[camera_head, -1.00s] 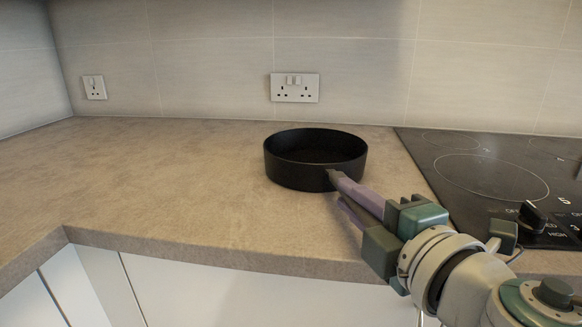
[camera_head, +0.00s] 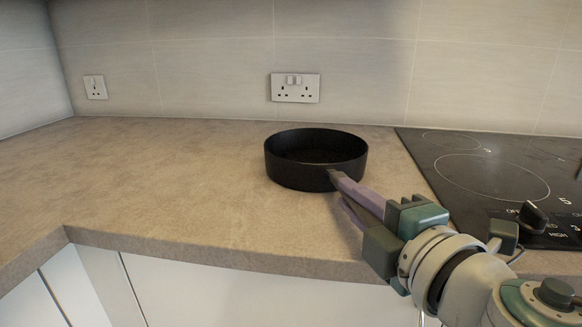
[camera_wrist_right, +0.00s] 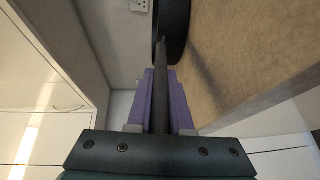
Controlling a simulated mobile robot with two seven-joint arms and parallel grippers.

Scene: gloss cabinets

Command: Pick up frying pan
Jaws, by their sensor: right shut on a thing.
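A black round frying pan (camera_head: 314,160) with high sides sits upright on the worktop, left of the hob. My right gripper (camera_head: 350,192) reaches in from the lower right and is shut on the pan's handle, which it mostly hides in the head view. In the right wrist view the dark handle (camera_wrist_right: 161,85) runs between the purple fingers of the gripper (camera_wrist_right: 161,98) up to the pan's side (camera_wrist_right: 172,28). I cannot tell whether the pan's base is clear of the worktop. My left gripper is not in view.
The beige worktop (camera_head: 170,185) is clear left of the pan. A black hob (camera_head: 480,180) with a dark knob (camera_head: 532,214) lies to the right. A tiled wall with a double socket (camera_head: 295,87) stands behind. White cabinet fronts (camera_head: 240,290) are below the worktop edge.

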